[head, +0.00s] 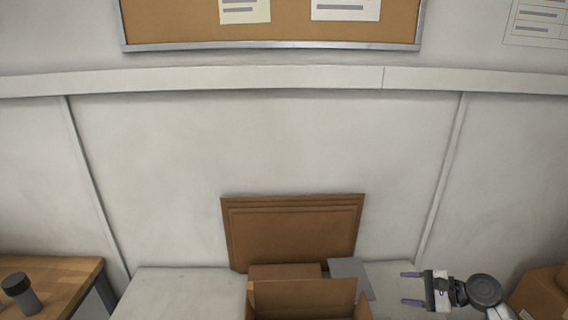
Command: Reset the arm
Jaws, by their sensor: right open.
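My right gripper (411,288) shows at the lower right, with its two purple-tipped fingers spread apart and pointing left. Nothing is between the fingers. It is to the right of the open cardboard box (304,293) and a grey flat piece (350,272). My left gripper is not in the head view.
A pale table (185,290) carries the open box, with a brown panel (292,230) upright behind it against the wall. A wooden table (52,272) with a dark-capped grey cylinder (20,293) is at left. Brown boxes (542,292) are at far right. A corkboard (290,22) hangs above.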

